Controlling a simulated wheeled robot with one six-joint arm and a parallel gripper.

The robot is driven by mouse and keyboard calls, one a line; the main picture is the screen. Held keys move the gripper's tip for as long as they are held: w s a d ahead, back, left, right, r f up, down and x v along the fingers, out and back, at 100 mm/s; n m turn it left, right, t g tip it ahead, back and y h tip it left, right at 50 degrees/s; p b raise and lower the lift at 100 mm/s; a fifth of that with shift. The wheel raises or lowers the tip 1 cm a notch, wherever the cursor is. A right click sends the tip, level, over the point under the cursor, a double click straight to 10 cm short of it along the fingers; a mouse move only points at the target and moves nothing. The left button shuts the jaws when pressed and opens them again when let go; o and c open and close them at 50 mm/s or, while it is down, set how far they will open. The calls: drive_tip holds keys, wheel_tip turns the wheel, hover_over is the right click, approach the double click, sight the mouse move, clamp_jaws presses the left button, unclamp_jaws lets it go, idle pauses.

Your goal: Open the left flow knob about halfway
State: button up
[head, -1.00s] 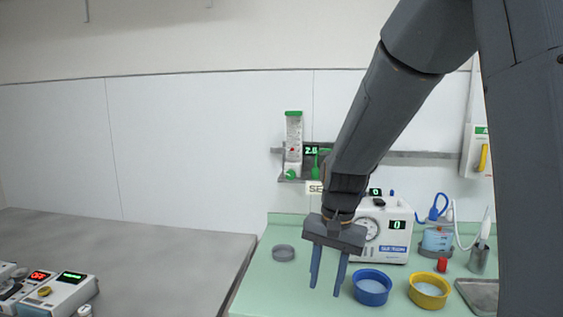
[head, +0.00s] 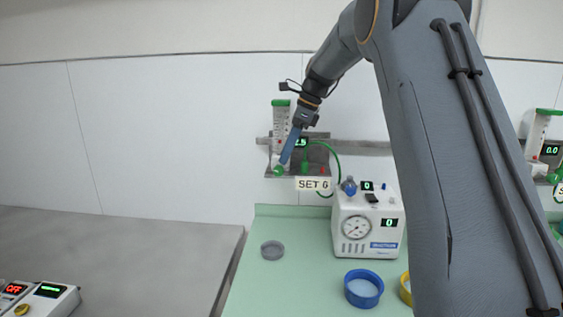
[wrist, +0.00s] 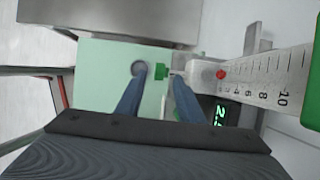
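The left flow meter (head: 281,125) is an upright clear tube with a green cap on the wall rail. Its green flow knob (head: 278,170) is at the bottom. In the wrist view the knob (wrist: 162,71) shows between the fingertips, nearer the right finger. My gripper (head: 286,160) is open, its fingers apart and pointing down at the knob. I cannot tell whether a finger touches it. A red ball (wrist: 221,74) shows low in the tube. The green-digit display (wrist: 220,114) starts with 2 in the wrist view; the rest is cut off. A sign (head: 313,184) reads SET 6.
A second flow meter (head: 538,135) with a 0.0 display is at the far right. A green hose (head: 335,155) curves beside the left meter.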

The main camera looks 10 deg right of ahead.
sight(280, 166)
drive_tip(key=shift+p+x, duration=0.65)
drive_tip(key=shift+x, duration=1.75)
drive_tip(key=shift+f, duration=0.1)
clamp_jaws()
